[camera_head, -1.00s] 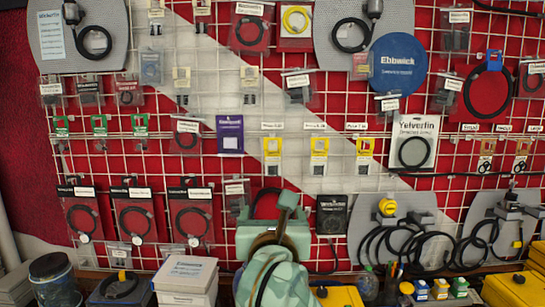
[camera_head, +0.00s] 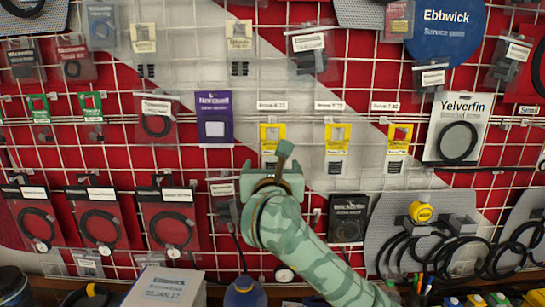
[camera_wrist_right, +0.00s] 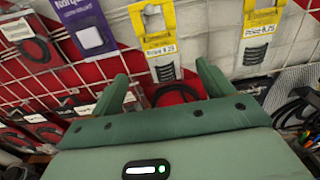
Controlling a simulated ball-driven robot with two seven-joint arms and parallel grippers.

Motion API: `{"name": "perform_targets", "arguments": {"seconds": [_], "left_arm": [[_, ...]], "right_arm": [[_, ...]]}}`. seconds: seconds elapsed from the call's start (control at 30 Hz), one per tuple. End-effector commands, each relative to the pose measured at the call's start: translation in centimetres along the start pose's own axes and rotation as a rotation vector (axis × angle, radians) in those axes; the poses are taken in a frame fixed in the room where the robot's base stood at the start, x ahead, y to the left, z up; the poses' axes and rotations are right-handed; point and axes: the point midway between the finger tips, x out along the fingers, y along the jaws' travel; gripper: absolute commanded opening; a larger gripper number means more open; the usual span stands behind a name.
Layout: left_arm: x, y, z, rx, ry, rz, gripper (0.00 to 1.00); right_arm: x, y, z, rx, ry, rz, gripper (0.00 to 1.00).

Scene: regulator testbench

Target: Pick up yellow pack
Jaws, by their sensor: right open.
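Three yellow packs with clear lower parts hang in a row on the wire grid: a left one (camera_head: 272,140), a middle one (camera_head: 337,147) and a right one (camera_head: 398,140). My right gripper (camera_head: 272,168) is open and empty just below the left pack, apart from it as far as I can tell. In the right wrist view two yellow packs (camera_wrist_right: 155,28) (camera_wrist_right: 262,20) hang beyond my open fingers (camera_wrist_right: 162,77); the nearer one is roughly in line with the gap between them. My left gripper is not in view.
A purple pack (camera_head: 214,118) hangs left of the yellow ones, and a white Yelverfin pack (camera_head: 457,127) hangs right. A black cable pack (camera_head: 348,218) hangs beside my right arm. A white box (camera_head: 166,287) stands below. Bare grid lies between the yellow packs.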

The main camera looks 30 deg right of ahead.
Motion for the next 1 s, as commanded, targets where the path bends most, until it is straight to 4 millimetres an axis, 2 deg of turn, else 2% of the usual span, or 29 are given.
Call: {"name": "perform_targets", "arguments": {"seconds": [0.03, 0.13, 0.37, 0.6, 0.73, 0.93, 1.0], "left_arm": [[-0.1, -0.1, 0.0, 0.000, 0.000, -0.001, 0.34], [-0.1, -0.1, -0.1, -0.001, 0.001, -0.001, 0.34], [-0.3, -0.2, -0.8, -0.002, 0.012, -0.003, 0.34], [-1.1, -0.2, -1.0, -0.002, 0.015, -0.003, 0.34], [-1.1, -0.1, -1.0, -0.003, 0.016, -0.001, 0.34], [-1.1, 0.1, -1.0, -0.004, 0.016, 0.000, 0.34], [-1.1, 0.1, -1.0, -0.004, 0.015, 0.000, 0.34]], "right_arm": [[1.3, -0.1, 0.1, -0.005, -0.001, -0.004, 0.80], [3.2, 0.0, 0.1, -0.003, 0.000, -0.002, 0.80], [5.2, 0.0, 0.1, -0.001, 0.001, 0.000, 0.80], [9.0, -0.3, 0.4, -0.002, 0.001, -0.002, 0.80], [10.0, -0.3, 0.3, 0.000, 0.001, 0.000, 0.80], [10.0, -0.3, 0.2, 0.001, 0.002, 0.001, 0.80], [10.0, -0.3, 0.2, 0.001, 0.002, 0.001, 0.61]]}}
